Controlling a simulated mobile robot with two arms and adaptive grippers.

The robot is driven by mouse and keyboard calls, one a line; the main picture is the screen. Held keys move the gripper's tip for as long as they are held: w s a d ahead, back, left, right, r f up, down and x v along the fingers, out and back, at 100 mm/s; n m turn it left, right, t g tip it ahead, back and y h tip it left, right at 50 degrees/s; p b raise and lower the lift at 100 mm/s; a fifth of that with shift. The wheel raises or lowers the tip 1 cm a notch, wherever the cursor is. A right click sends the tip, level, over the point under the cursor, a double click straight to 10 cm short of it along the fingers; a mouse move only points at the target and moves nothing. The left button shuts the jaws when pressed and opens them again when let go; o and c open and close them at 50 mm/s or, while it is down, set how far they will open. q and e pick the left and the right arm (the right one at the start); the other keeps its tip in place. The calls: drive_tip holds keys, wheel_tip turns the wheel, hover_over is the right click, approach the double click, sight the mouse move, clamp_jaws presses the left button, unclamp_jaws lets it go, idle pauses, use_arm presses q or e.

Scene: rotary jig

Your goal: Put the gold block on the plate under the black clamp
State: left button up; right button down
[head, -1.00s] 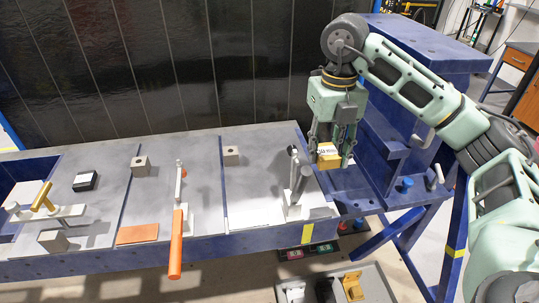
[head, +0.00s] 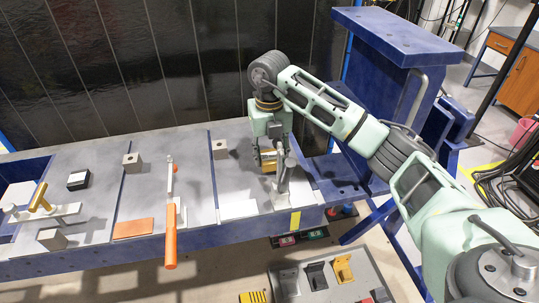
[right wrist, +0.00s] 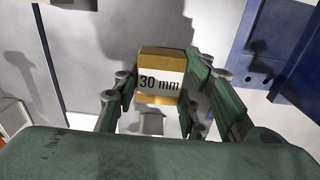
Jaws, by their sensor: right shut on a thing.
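The gold block (head: 268,160) is between the fingers of my right gripper (head: 267,153). Its "30 mm" label faces the right wrist view, where the block (right wrist: 160,72) sits between both green fingers. The clamp with the dark grey handle (head: 284,178) stands on the right-hand station of the bench. In the head view it partly covers the block, which is just behind it; I cannot tell whether they touch. A white plate (head: 238,209) lies to the left of the clamp's foot. My left gripper is out of view.
An orange-handled clamp (head: 171,232) and an orange plate (head: 133,229) are on the middle station. A gold-handled clamp (head: 40,199) and a black block (head: 79,180) are on the left station. A grey block (head: 219,149) stands at the back of the right station. A blue stand (head: 400,90) rises at right.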

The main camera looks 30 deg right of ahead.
drive_tip(key=shift+w+f, duration=0.15)
drive_tip(key=shift+f, duration=0.5)
drive_tip(key=shift+f, duration=0.1)
drive_tip(key=c, duration=1.1)
unclamp_jaws()
drive_tip(key=shift+f, duration=0.1)
